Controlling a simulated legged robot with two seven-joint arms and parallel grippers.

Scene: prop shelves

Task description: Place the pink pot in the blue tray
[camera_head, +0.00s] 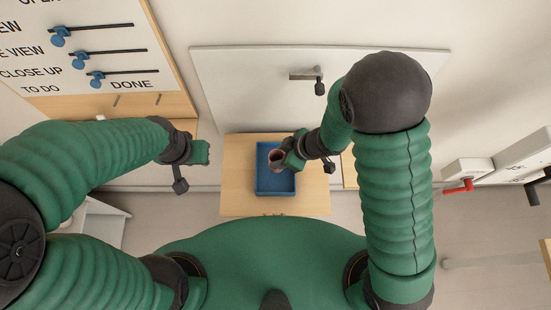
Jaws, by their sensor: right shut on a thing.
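The blue tray (275,186) sits on a small light wooden table in front of me. The pink pot (276,157) is over the right part of the tray, with its round opening showing. My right gripper (287,157) is shut on the pot from its right side. From this view I cannot tell whether the pot touches the tray floor or is held above it. My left gripper (203,153) is to the left of the table, away from the tray and empty. Its fingers are too small to tell open from shut.
The wooden table (235,203) has bare surface around the tray. A white door panel with a handle (304,75) stands behind it. A board with blue sliders (95,50) is at upper left. A red lever (459,187) on a white box is at right.

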